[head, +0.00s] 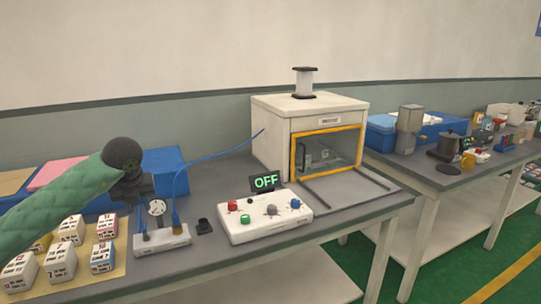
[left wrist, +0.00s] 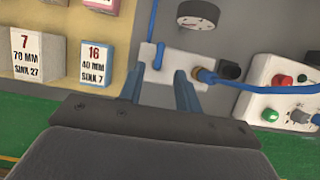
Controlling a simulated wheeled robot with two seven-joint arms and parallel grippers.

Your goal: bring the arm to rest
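My left arm comes in from the left in a green sleeve with a black wrist. My left gripper (head: 137,203) hangs down over the front of the left table (head: 225,172), near a white block with blue plugs (head: 163,240). In the left wrist view its two blue-grey fingers (left wrist: 160,88) are apart with nothing held between them. The white block (left wrist: 180,62) shows just beyond the fingertips; I cannot tell whether they touch it. My right gripper is not in view.
Labelled white blocks (head: 60,263) stand on a tan board at the left. A control box (head: 265,223) with an OFF display (head: 265,181) and a white oven-like machine (head: 275,138) stand to the right. A blue cable (head: 215,152) links block and machine. Another table (head: 440,177) stands farther right.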

